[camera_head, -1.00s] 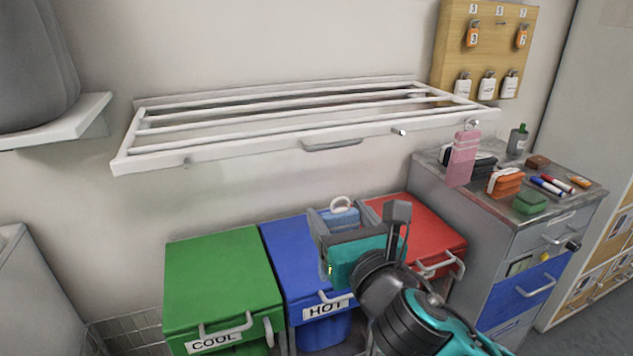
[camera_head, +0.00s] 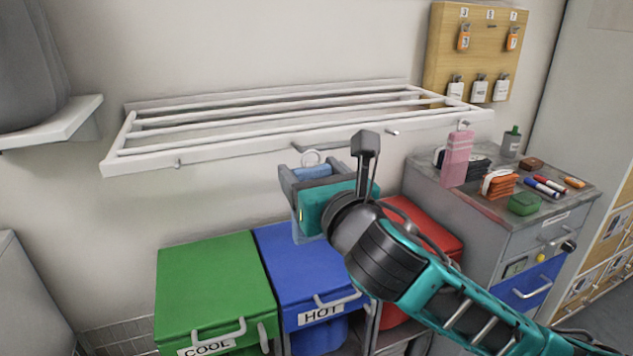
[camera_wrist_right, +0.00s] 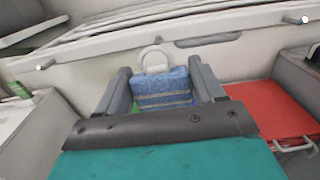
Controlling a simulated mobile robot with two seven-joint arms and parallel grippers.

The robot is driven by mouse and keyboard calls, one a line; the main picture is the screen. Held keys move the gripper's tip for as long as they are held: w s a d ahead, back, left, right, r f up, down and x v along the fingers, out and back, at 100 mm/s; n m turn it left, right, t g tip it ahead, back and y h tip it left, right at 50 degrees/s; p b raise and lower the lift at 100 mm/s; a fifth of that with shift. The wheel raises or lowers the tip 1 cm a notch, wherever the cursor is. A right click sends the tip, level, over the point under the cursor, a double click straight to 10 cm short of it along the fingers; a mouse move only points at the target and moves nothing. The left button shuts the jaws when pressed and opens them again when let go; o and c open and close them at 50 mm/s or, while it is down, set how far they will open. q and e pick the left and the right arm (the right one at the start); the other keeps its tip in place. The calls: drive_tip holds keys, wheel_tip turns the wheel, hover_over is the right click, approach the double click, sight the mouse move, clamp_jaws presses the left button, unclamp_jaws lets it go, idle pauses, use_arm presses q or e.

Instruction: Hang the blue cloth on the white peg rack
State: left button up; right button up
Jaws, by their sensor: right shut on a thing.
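The blue cloth (camera_head: 313,172) has a white ring (camera_head: 311,158) at its top. My right gripper (camera_head: 297,173) is shut on it, and the cloth is held upright in the air above the blue bin. In the right wrist view the cloth (camera_wrist_right: 161,87) sits between the two fingers, with its ring (camera_wrist_right: 153,58) standing above them. The white peg rack (camera_head: 232,149) is on the wall behind, with short pegs along its front rail. The ring is near the rail and does not visibly hang on a peg. The gripper body hides most of the cloth in the head view. My left gripper is out of view.
A pink cloth (camera_head: 456,160) hangs from the rack's right end. Below stand the green bin (camera_head: 215,285), the blue bin (camera_head: 285,262) and the red bin (camera_head: 425,232). A grey cabinet (camera_head: 440,182) with small items is at the right.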

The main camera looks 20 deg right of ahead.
drive_tip(key=w+b, duration=0.1)
drive_tip(key=w, duration=0.5)
idle(0.8)
drive_tip(key=shift+w, duration=0.1)
idle(0.5)
